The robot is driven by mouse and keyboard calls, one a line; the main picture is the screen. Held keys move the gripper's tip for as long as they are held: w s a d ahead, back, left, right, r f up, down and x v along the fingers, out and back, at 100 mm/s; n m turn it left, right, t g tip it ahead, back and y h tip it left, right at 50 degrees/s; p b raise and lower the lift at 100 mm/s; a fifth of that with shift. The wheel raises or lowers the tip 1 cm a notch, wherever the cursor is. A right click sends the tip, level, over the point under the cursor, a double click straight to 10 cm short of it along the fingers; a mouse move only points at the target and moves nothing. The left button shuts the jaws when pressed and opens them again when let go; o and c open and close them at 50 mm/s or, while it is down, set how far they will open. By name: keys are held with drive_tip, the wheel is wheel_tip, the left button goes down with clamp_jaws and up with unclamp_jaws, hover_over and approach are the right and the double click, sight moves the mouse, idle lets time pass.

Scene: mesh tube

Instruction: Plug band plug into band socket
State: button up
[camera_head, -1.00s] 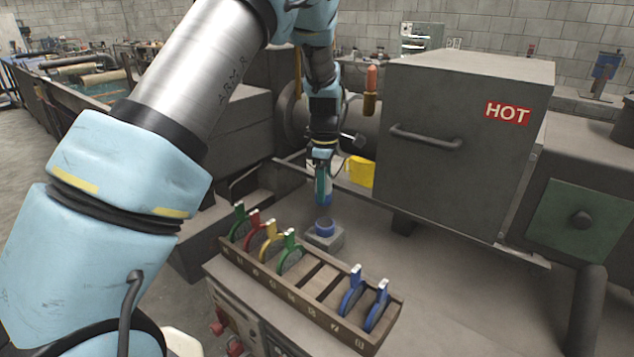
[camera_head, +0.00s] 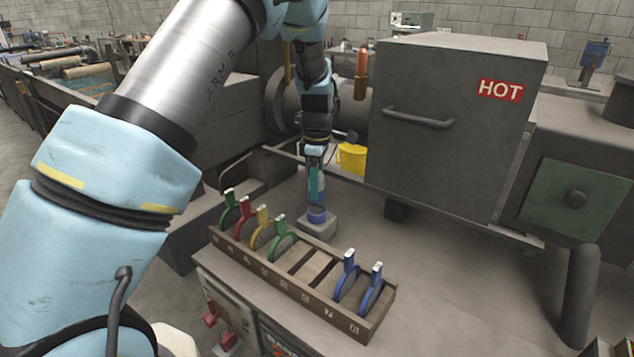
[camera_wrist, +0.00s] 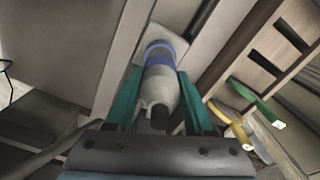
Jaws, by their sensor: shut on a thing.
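The band plug (camera_wrist: 160,92) is a grey cylinder with blue near its far end. My gripper (camera_wrist: 160,78) is shut on it, with a green finger on each side. In the head view my gripper (camera_head: 316,190) points straight down over the band socket (camera_head: 318,228), a grey block with a blue ring on top. The plug's lower end meets the blue ring, upright and in line with it. The fingers hide much of the plug. I cannot tell how deep it sits in the socket.
A wooden rack (camera_head: 375,323) with numbered slots stands in front of the socket, holding several coloured ring-shaped pieces. A large grey box marked HOT (camera_head: 440,160) is behind to the right. A yellow bucket (camera_head: 351,157) is behind. The bench right of the rack is clear.

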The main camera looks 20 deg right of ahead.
drive_tip(key=shift+f+b, duration=0.75)
drive_tip(key=shift+f, duration=0.6)
drive_tip(key=shift+p, duration=0.55)
idle(0.9)
drive_tip(key=shift+f+b, duration=0.35)
drive_tip(key=shift+f, duration=0.25)
idle(0.4)
drive_tip(key=o, duration=1.3)
drive_tip(key=shift+o, duration=0.2)
wheel_tip(320, 180, up, 11)
drive_tip(key=b, duration=0.3)
